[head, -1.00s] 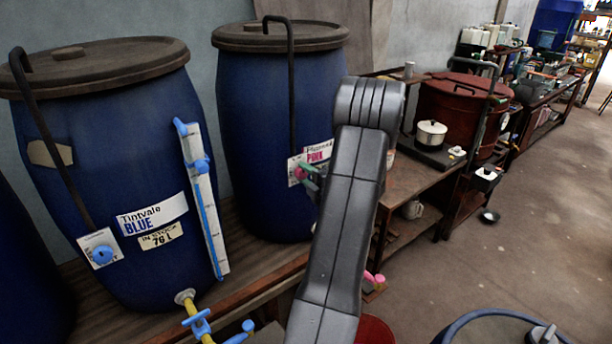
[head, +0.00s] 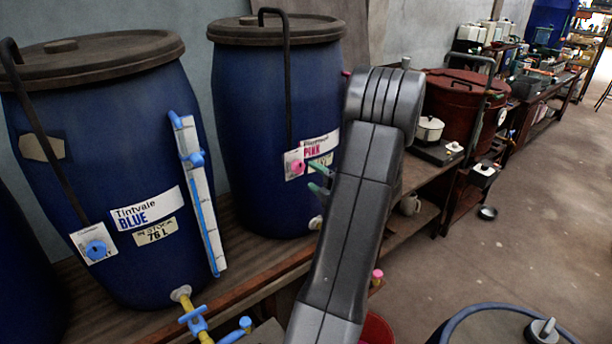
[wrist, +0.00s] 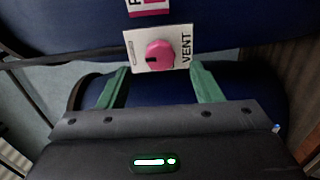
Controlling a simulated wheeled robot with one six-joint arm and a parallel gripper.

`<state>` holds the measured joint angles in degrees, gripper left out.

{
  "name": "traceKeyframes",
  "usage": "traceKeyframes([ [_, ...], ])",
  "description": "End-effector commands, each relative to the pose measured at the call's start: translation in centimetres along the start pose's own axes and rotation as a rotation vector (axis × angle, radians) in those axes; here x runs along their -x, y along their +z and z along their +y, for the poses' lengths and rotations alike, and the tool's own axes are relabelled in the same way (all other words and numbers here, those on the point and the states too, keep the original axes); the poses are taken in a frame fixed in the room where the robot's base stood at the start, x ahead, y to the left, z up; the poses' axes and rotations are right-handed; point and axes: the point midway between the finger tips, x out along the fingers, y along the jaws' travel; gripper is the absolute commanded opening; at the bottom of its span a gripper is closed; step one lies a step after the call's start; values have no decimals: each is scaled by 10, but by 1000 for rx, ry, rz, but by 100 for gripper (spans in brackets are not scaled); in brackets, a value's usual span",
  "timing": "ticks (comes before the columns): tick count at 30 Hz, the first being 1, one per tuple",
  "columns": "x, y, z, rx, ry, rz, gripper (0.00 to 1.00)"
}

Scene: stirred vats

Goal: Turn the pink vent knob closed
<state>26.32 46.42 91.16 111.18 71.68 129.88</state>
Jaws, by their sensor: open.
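The pink vent knob (head: 298,167) sits on a small white plate on the front of the pink vat (head: 250,120), a blue barrel with a dark lid. In the wrist view the knob (wrist: 159,55) is round, with a dark mark on its left part, and the word VENT stands to its right. My gripper (wrist: 158,82) is open, its two green fingers apart, below the knob in the wrist view and not around it. In the head view my gripper (head: 320,180) shows just right of the knob, partly hidden by my arm.
The blue vat (head: 100,180) stands at left with its own blue vent knob (head: 96,250), a level gauge and a yellow tap. Both vats stand on a wooden bench (head: 240,275). Pipes rise from the vent plates. A red drum (head: 455,105) and a white pot (head: 429,128) are at right.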

Motion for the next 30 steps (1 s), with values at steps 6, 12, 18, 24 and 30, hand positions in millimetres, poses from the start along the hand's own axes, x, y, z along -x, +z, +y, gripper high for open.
traceKeyframes([
  [6,50,1,-2,1,0,-5,59],
  [12,73,1,-1,0,0,-2,59],
  [18,79,0,-1,-1,0,0,59],
  [24,79,0,0,-1,0,0,59],
  [30,69,0,1,0,0,1,59],
])
